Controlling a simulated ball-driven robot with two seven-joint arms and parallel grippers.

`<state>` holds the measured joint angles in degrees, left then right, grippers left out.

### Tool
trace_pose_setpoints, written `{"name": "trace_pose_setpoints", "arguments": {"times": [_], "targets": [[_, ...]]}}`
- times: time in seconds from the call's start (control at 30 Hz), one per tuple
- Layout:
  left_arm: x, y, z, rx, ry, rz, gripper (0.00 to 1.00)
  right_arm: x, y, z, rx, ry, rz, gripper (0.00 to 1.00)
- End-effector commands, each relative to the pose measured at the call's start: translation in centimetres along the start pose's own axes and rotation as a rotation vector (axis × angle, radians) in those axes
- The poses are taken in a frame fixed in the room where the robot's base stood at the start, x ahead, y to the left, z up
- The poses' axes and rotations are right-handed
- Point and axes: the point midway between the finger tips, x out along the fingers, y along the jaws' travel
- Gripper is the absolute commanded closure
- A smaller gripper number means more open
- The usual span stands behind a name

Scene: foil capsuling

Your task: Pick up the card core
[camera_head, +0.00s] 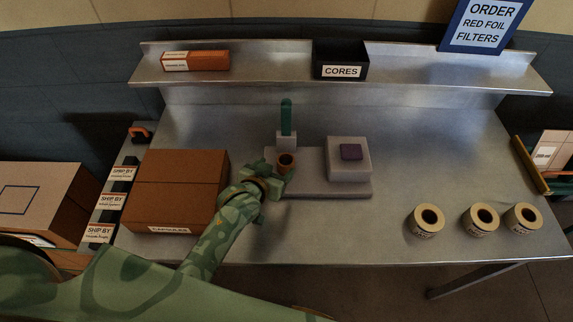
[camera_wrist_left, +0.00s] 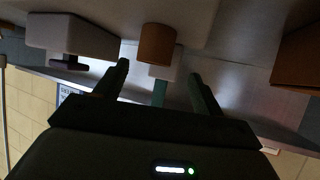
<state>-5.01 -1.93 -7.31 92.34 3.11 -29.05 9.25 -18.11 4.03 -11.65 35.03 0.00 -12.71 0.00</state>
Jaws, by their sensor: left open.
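The card core (camera_head: 287,163) is a short brown cylinder with a dark hollow, on the grey machine base in front of a white block with a green lever (camera_head: 287,117). It also shows in the left wrist view (camera_wrist_left: 157,43), apart from the fingers. My left gripper (camera_head: 281,182) is just in front of the core in the head view. In the left wrist view its two fingers (camera_wrist_left: 160,70) are spread, with nothing between them touching. My right gripper is in neither view.
A brown capsules carton (camera_head: 175,190) stands left of my gripper. A white block with a purple pad (camera_head: 349,170) is on the right of the machine base. A black cores bin (camera_head: 340,60) is on the back shelf.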

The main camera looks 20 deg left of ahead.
Motion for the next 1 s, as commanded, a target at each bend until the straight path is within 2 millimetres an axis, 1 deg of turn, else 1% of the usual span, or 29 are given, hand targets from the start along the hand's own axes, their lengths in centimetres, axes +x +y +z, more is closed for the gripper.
{"name": "trace_pose_setpoints", "arguments": {"times": [0.03,0.1,0.2,0.27,0.4,0.5,0.6,0.77,0.87,0.9,0.93,0.97,1.0], "targets": [[0.8,0.0,0.1,0.000,0.000,0.000,0.31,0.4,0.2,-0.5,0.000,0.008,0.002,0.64],[1.3,0.0,0.1,0.000,0.000,0.000,0.31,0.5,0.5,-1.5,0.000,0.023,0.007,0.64],[2.0,0.1,0.0,0.000,0.000,0.000,0.31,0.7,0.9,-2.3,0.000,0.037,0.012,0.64],[2.8,0.3,-0.1,0.000,0.001,0.000,0.31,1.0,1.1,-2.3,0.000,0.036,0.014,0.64],[5.2,0.8,-0.1,0.000,-0.001,0.000,0.31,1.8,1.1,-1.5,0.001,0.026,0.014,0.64],[6.4,0.8,-0.1,0.001,-0.001,0.001,0.31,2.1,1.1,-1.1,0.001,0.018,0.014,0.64],[6.7,0.8,-0.2,0.001,-0.001,0.001,0.31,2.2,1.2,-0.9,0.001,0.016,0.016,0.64],[6.7,0.8,-0.3,0.001,-0.001,0.000,0.31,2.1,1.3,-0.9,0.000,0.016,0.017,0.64],[6.7,0.8,-0.3,0.001,-0.001,0.000,0.56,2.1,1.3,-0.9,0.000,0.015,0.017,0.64],[6.7,0.8,-0.3,0.001,-0.001,0.000,0.67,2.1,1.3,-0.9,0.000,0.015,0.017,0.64],[6.7,0.8,-0.3,0.001,-0.001,0.000,0.75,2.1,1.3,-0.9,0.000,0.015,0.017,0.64],[6.7,0.8,-0.3,0.001,-0.001,0.000,0.78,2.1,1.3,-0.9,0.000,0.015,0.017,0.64],[6.7,0.8,-0.3,0.001,-0.001,0.000,0.78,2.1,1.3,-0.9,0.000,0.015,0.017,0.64]]}}
